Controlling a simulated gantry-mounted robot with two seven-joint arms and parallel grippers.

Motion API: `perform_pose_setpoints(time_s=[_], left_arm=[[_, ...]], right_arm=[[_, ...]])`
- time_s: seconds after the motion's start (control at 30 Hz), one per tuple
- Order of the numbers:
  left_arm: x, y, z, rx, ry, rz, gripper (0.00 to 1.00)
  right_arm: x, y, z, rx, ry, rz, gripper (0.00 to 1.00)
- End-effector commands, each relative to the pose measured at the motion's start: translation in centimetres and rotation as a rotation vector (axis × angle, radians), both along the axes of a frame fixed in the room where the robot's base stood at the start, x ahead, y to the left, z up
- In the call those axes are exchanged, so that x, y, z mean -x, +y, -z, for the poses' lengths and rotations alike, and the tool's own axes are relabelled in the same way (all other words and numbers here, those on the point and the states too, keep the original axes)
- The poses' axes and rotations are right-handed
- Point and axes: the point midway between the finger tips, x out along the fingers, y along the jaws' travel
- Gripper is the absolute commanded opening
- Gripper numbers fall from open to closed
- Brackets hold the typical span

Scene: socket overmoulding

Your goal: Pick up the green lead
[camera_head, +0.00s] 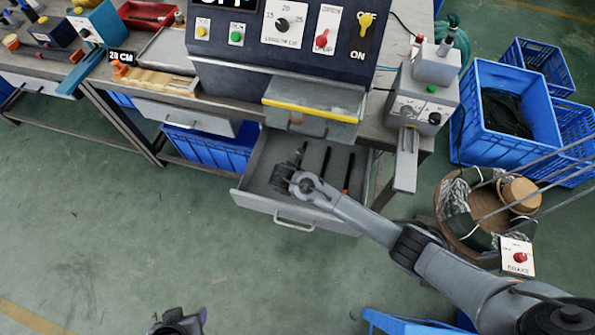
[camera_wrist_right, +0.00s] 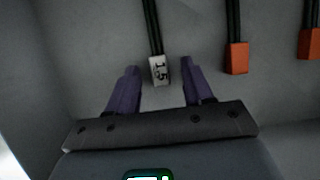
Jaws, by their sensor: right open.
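My right gripper (camera_head: 287,176) reaches into the open drawer (camera_head: 262,203) under the bench. In the right wrist view the right gripper (camera_wrist_right: 160,70) is open, its two purple fingers either side of a grey-white plug (camera_wrist_right: 159,71) marked "1.5" on a dark lead (camera_wrist_right: 151,25). The plug sits between the fingers, not visibly clamped. Two other dark leads with orange ends lie to the right, one (camera_wrist_right: 237,58) near and one (camera_wrist_right: 311,44) at the edge. No lead looks clearly green. My left gripper (camera_head: 180,322) is partly in view at the bottom edge; its jaws are unclear.
Above the drawer is a machine with a yellow-edged tray (camera_head: 312,109) and a control panel (camera_head: 285,35). Blue crates (camera_head: 515,105) and a round reel tray (camera_head: 470,215) stand at the right. The floor in front is clear.

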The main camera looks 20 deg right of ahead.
Motion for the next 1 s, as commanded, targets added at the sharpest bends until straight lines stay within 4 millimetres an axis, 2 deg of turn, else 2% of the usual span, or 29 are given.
perform_pose_setpoints(time_s=[0.07, 0.3, 0.63, 1.0], left_arm=[[-0.01, 0.01, 0.35, 0.000, 0.000, 0.000, 0.58], [-0.04, -0.04, 0.23, 0.002, -0.001, -0.003, 0.58], [-0.08, -0.29, 0.18, 0.013, -0.001, -0.010, 0.58], [-0.09, -0.22, 0.08, 0.010, -0.002, -0.007, 0.58]], right_arm=[[-0.16, -0.11, 0.55, 0.000, 0.000, 0.000, 0.51], [-0.20, -0.14, 0.48, 0.000, 0.000, 0.000, 0.50], [-0.19, -0.16, 0.48, 0.000, 0.000, 0.000, 0.00], [-0.21, -0.16, 0.31, 0.001, -0.001, 0.000, 0.00]])
